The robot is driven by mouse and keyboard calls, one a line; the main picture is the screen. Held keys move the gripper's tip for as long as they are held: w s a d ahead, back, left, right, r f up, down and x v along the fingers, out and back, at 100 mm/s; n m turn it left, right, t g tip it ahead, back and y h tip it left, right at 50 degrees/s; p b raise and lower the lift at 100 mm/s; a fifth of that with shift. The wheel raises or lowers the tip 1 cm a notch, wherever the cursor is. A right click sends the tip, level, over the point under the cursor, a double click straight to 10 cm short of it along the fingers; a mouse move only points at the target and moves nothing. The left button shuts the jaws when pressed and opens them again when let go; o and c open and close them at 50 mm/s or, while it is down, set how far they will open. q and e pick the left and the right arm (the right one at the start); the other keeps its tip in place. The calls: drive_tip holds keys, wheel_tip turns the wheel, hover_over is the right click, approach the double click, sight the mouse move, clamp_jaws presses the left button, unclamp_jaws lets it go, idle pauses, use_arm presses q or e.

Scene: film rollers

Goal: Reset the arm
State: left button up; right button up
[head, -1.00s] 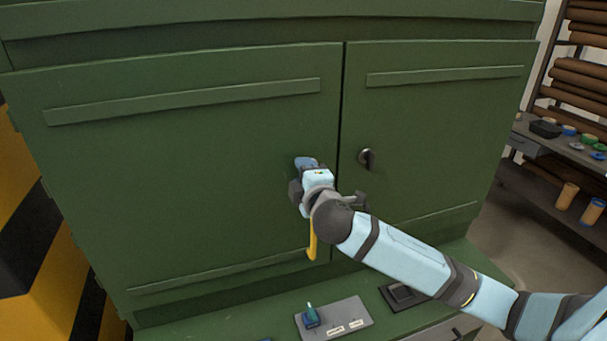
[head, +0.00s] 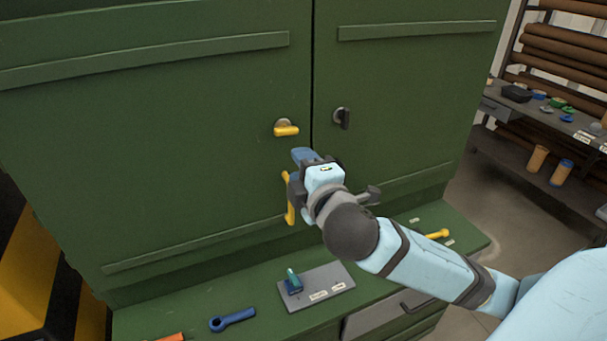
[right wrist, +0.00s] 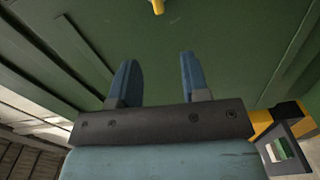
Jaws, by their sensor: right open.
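My right gripper (head: 303,156) is open and empty in front of the green cabinet, just below and right of a yellow handle (head: 286,130) on the left door (head: 180,150). In the right wrist view, the two blue fingers of my right gripper (right wrist: 156,80) stand apart with nothing between them. The yellow handle (right wrist: 158,6) shows at the top edge there, clear of the fingers. The handle lies roughly level. A dark handle (head: 343,118) on the right door (head: 410,100) points up and down. Both doors look shut. My left gripper is out of view.
On the green ledge below are a grey plate (head: 325,292) with a teal lever (head: 292,279), a blue wrench (head: 232,319) and a yellow tool (head: 437,235). A shelf (head: 540,128) with rolls and small parts stands at the right. Open floor lies between.

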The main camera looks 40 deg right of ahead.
drive_tip(key=shift+s, duration=0.3)
drive_tip(key=s+a+f+m+g+y, duration=0.1)
drive_tip(key=a+f+m+g+y, duration=0.15)
drive_tip(key=f, duration=0.95)
drive_tip(key=s+a+f+m+g+y, duration=0.1)
drive_tip(key=a+f+g+y, duration=0.2)
drive_tip(key=f, duration=0.8)
drive_tip(key=s+a+f+m+y, duration=0.1)
drive_tip(key=s+a+f+m, duration=0.1)
drive_tip(key=s+f, duration=0.4)
drive_tip(key=s+a+f+m+g, duration=0.1)
drive_tip(key=s+a+f+m, duration=0.2)
drive_tip(key=f, duration=0.9)
drive_tip(key=s+m, duration=0.2)
drive_tip(key=s, duration=0.1)
drive_tip(key=shift+s+a+y, duration=0.2)
drive_tip(key=shift+a+y, duration=0.1)
drive_tip(key=shift+y, duration=0.05)
drive_tip(key=shift+d+m, duration=0.1)
drive_tip(key=shift+m, duration=0.15)
